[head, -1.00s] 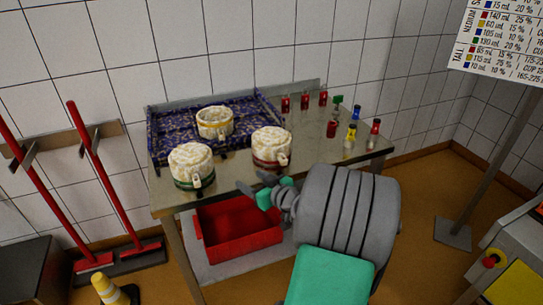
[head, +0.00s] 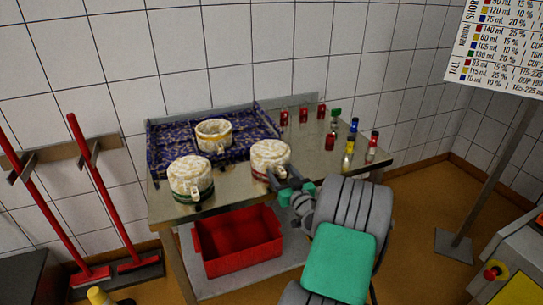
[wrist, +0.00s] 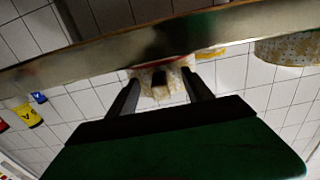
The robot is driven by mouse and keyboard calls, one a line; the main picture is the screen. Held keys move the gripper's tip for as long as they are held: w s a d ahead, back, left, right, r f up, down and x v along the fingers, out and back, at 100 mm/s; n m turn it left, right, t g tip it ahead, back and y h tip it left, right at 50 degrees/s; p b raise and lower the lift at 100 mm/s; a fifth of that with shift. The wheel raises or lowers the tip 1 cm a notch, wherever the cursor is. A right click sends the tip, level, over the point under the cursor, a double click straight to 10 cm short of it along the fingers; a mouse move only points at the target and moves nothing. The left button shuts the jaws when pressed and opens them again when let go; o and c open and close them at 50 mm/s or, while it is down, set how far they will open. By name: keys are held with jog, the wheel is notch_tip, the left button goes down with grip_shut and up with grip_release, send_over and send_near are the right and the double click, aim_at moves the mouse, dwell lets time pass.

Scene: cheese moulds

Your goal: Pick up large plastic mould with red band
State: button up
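The white mould with a red band (head: 268,160) stands upright on the metal table's front edge, its spout-like handle towards me. My gripper (head: 284,178) is just in front of its lower right side. In the wrist view, which looks upside down, my gripper's two fingers (wrist: 160,86) are spread open. A similar mould with a green band (head: 190,182) stands to the left.
A yellow-banded mould (head: 213,134) stands on the blue patterned tray (head: 160,152) behind. Several small coloured bottles (head: 349,153) stand on the right of the metal table (head: 300,150). A red crate (head: 238,245) sits on the lower shelf. The table edge (wrist: 75,65) crosses the wrist view.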

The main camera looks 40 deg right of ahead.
grip_shut()
dwell(0.4)
dwell(0.8)
